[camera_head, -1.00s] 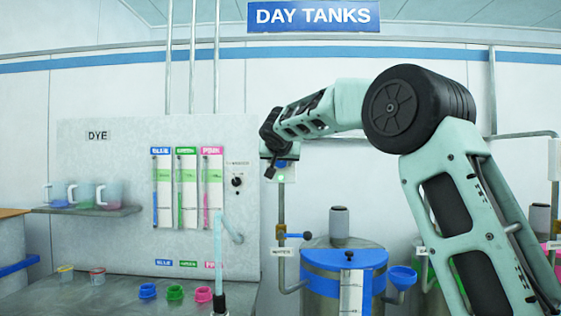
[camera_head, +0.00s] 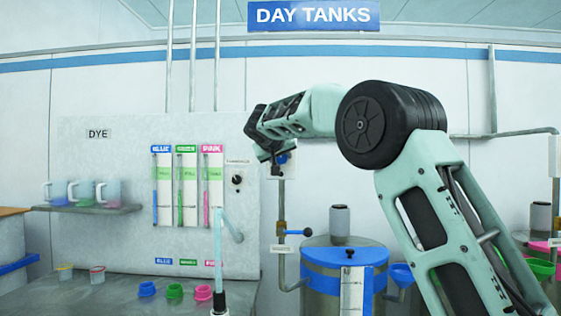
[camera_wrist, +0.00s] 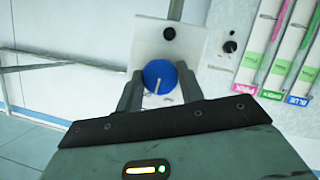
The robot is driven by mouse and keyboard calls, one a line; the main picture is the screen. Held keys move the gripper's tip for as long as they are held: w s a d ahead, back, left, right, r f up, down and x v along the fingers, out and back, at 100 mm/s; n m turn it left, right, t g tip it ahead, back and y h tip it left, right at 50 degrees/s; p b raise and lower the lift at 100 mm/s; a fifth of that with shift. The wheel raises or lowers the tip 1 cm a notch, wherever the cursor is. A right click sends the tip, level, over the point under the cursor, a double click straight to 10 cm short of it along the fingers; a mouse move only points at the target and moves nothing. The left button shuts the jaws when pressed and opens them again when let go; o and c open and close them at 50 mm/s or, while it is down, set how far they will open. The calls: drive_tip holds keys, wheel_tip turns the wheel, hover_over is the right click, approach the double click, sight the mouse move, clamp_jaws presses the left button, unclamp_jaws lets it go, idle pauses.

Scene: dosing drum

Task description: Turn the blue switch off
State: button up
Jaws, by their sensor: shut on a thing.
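The blue switch (camera_wrist: 159,75) is a round blue knob with a pale pointer line, mounted on a white wall plate (camera_wrist: 184,36). In the wrist view my gripper (camera_wrist: 158,88) has one dark finger on each side of the knob, shut on it. The pointer line runs nearly upright in that view, tilted slightly. In the head view the blue switch (camera_head: 282,159) shows small beside my gripper (camera_head: 277,160), which partly covers the plate above the blue day tank.
A blue-banded tank (camera_head: 322,272) with a blue-handled valve (camera_head: 296,233) stands below the switch. Left of it is the dye panel (camera_head: 110,175) with several gauge tubes and a black knob (camera_head: 237,180). A shelf with jugs (camera_head: 90,208) is farther left.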

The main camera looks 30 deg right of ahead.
drive_tip(key=n, duration=0.1)
drive_tip(key=n+h+b, duration=0.1)
drive_tip(key=shift+a+f+n+h, duration=0.15)
drive_tip(key=shift+n+h, duration=0.15)
drive_tip(key=shift+n+g+h+b, duration=0.3)
drive_tip(key=shift+n+h+b, duration=0.35)
drive_tip(key=shift+n, duration=0.45)
drive_tip(key=o, duration=1)
drive_tip(key=shift+a, duration=0.1)
drive_tip(key=b+v, duration=0.4)
drive_tip(key=v, duration=1.3)
drive_tip(key=shift+a, duration=0.15)
drive_tip(key=shift+f, duration=0.1)
